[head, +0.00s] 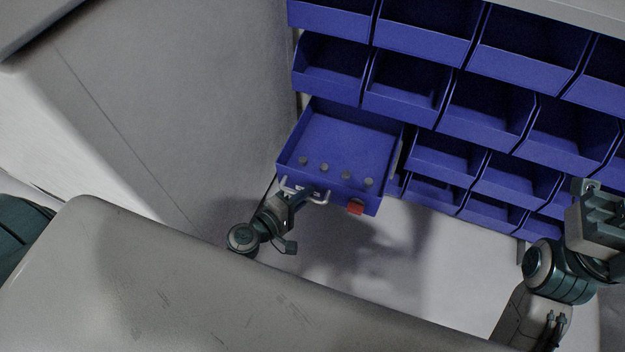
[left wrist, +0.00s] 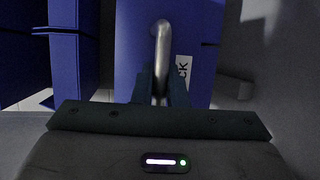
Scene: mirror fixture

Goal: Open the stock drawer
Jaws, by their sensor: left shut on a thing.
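The stock drawer (head: 345,150) is a blue bin in the rack's third row at the left. It stands pulled out past its neighbours, open at the top, with several small grey round pieces inside. Its metal bar handle (head: 319,199) is on the front, and it also shows in the left wrist view (left wrist: 161,40) beside a white label ending in "CK". My left gripper (head: 301,194) is at the handle, its two fingers (left wrist: 158,88) shut on the bar. My right gripper (head: 598,222) is at the right edge, away from the drawer; its fingers are not clear.
A rack of blue bins (head: 490,110) fills the upper right. A red block (head: 355,207) is on the drawer's front at its lower right. A grey wall panel (head: 190,110) is to the left. A pale surface (head: 410,260) is clear below the drawer.

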